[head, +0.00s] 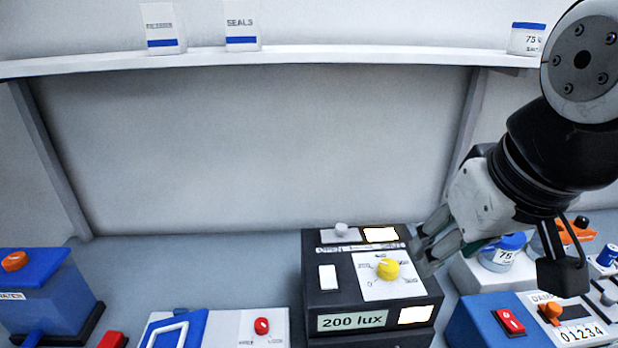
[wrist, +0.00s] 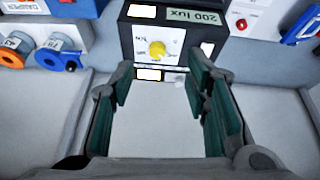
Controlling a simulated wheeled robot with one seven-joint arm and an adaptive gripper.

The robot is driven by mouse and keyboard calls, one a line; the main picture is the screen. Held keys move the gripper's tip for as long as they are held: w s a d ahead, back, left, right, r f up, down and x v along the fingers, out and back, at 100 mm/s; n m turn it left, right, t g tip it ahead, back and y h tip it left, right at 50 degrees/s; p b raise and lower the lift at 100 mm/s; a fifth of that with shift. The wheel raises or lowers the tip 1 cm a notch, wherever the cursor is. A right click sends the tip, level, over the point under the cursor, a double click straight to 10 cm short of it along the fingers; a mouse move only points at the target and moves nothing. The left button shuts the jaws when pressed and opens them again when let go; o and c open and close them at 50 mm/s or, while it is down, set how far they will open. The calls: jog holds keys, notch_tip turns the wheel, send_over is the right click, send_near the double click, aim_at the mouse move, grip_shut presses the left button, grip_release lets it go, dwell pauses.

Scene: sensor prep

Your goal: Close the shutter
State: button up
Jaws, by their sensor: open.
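A black box (head: 372,318) with a "200 lux" display stands on the bench in the middle. A yellow dial (head: 387,269) sits on its white dial plate. Behind the dial, a light strip holds a small pale knob (head: 341,229), at the left of a lit panel (head: 381,234). The lettering near the knob is too small to read. My gripper (head: 428,250) is open at the box's right side, in front of its right edge in the picture. In the wrist view, the open fingers (wrist: 160,82) frame the box's back edge, with the dial (wrist: 157,50) beyond; nothing is held.
A white panel with a red knob (head: 262,326) is left of the box. A shelf (head: 300,58) runs above.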

jog(key=w+a+r+n+g+b, duration=0.1)
jog(key=w+a+n, duration=0.1)
jog(key=w, duration=0.5)
jog(key=w+a+r+n+g+b, duration=0.1)
jog(key=w+n+g, duration=0.1)
jog(key=w, duration=0.5)
jog(key=n+g, duration=0.2)
jog(key=n, duration=0.2)
send_over(341, 226)
notch_tip(341, 226, down, 6)
notch_tip(341, 226, down, 13)
jog(key=shift+f, duration=0.1)
grip_shut()
